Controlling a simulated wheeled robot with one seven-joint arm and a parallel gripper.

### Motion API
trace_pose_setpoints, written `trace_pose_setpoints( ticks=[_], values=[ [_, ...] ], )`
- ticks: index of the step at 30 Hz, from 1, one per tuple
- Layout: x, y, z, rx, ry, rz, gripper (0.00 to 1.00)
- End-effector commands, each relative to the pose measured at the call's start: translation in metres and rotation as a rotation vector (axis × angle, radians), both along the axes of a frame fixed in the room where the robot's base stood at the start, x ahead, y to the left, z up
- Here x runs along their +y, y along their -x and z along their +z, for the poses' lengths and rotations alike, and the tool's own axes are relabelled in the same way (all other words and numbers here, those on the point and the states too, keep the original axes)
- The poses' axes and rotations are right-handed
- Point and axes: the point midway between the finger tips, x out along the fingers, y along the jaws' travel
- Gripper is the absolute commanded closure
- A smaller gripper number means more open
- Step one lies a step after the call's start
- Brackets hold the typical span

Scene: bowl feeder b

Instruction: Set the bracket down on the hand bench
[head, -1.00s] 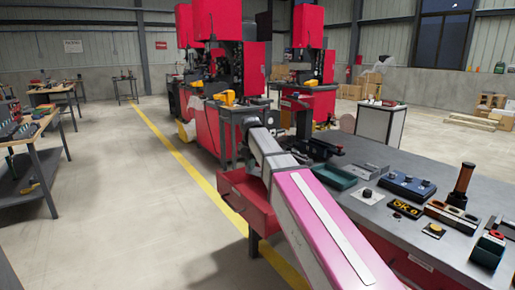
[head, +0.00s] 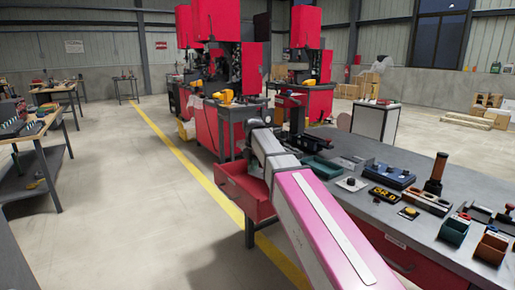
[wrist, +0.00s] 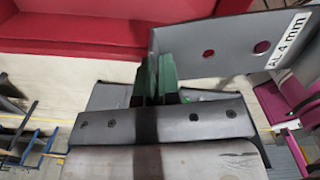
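In the wrist view, my gripper (wrist: 155,72) has its two green-padded fingers close together at the left edge of a grey metal plate with two holes and an "AL 4 mm" label. I take this plate to be the bracket (wrist: 230,42). It sticks out to the right of the fingers and appears pinched between them. In the head view I cannot make out the bracket or my fingertips. A grey-topped bench (head: 340,182) with red drawers stands on the right, and a wooden-topped bench (head: 45,128) on the left. I cannot tell which is the hand bench.
The grey bench carries a green tray (head: 322,168), a blue box (head: 388,176), a brown-handled tool (head: 436,175) and small bins (head: 490,246). A red drawer (head: 243,190) stands open at its left end. Red machines (head: 222,60) stand behind.

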Motion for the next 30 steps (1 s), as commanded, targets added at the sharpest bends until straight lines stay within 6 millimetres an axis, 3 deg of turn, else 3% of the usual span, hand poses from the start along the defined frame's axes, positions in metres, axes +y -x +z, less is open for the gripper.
trace_pose_setpoints(
  ticks=[11, 30],
  values=[
    [-0.032, 0.011, -0.007, 0.0, 0.0, -0.322, 1.0],
    [-0.132, 0.055, -0.03, 0.0, 0.0, -1.453, 1.0]
  ],
)
